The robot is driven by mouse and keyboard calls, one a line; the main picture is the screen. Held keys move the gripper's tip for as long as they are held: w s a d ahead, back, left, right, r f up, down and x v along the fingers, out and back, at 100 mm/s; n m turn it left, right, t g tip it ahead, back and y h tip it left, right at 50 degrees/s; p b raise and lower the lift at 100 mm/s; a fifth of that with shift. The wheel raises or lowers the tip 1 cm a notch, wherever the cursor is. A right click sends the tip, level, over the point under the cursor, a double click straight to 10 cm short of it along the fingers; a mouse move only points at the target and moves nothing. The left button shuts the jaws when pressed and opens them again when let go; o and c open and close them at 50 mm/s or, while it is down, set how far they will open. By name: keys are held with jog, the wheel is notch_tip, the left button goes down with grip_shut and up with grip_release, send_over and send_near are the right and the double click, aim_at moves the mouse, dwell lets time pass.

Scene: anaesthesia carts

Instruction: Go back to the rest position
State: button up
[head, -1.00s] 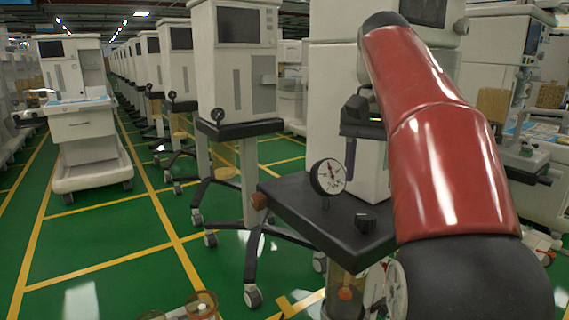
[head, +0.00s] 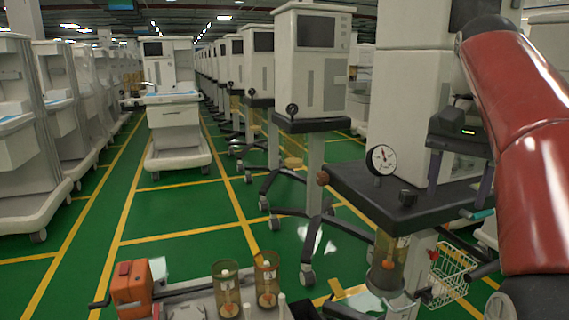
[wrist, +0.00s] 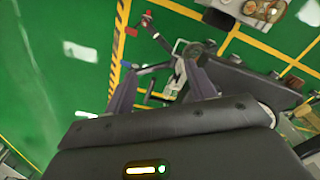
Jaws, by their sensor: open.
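My gripper (head: 459,200) hangs from my red arm at the right of the head view, fingers pointing down. Its two dark purple fingers are apart with nothing visible held between them. It appears in front of the grey cart column, close to the black cart top (head: 345,186); the exact gap to it cannot be told. In the wrist view the open fingers of my gripper (wrist: 160,68) stand over the green floor and part of a cart.
A round gauge (head: 382,160) stands on the black cart top. A wire basket (head: 452,275) is at lower right. An orange box (head: 132,288) and two amber canisters (head: 226,287) are at the bottom. Grey carts line both sides; a green aisle (head: 185,215) lies between.

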jog(key=s+a+f+n+t, duration=0.1)
jog(key=s+a+f, duration=0.3)
jog(key=f, duration=0.4)
jog(key=s+a+f+n+t, duration=0.2)
jog(key=s+a+f+n, duration=0.1)
jog(key=f, duration=0.5)
jog(key=s+a+f+n+t, duration=0.2)
jog(key=s+a+f+n, duration=0.1)
jog(key=s+f, duration=0.3)
notch_tip(320, 180, down, 2)
jog(key=shift+a+f+n, duration=0.2)
jog(key=shift+a+n, duration=0.1)
jog(key=shift+a, duration=0.5)
dwell(0.5)
